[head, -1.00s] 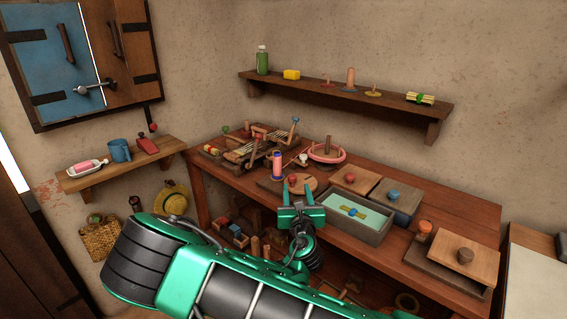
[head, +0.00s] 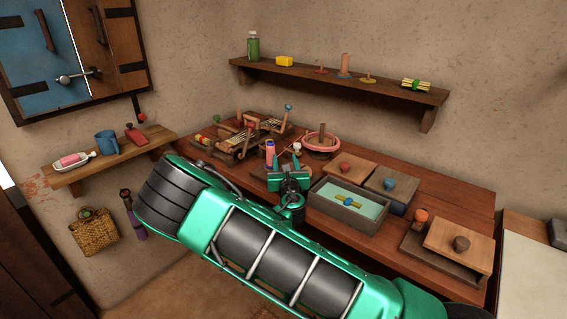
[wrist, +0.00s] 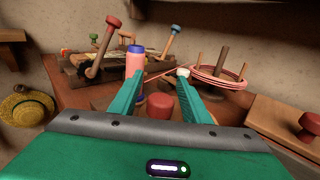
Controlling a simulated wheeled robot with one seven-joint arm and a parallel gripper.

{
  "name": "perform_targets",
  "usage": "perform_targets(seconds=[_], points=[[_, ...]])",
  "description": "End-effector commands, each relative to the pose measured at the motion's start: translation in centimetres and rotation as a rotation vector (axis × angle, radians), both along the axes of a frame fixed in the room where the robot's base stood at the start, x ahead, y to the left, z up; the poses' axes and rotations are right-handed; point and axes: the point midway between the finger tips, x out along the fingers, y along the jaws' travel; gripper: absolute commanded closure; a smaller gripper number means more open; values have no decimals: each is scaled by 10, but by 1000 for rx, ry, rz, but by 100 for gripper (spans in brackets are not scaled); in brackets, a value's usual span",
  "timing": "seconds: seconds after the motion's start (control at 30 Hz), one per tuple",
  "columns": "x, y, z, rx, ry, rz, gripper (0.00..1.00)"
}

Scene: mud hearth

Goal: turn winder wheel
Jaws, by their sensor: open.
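The winder has a wooden wheel with a red knob (wrist: 160,105), seen in the wrist view low between my fingers. A pink spool with a blue-violet top (head: 270,150) stands beside the wheel on its left; it also shows just outside my left finger in the wrist view (wrist: 134,65). My gripper (head: 289,166) is open over the winder, its fingers on either side of the knob in the wrist view (wrist: 161,82). I cannot tell whether they touch it. In the head view my gripper hides the knob and most of the wheel.
A pink coil on a pegged stand (head: 319,142) is behind to the right. A wooden device with levers (head: 243,135) is behind to the left. A grey open box (head: 346,216) and lidded boxes (head: 353,167) crowd the right. A shelf (head: 335,82) hangs above.

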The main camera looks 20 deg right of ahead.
Motion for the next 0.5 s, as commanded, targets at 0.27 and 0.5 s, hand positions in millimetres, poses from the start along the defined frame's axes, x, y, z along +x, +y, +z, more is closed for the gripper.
perform_targets(seconds=[0.27, 0.5], points=[[3, -2, 0, 0, 0, -1, 57], [2, -2, 0, 0, 0, -2, 98]])
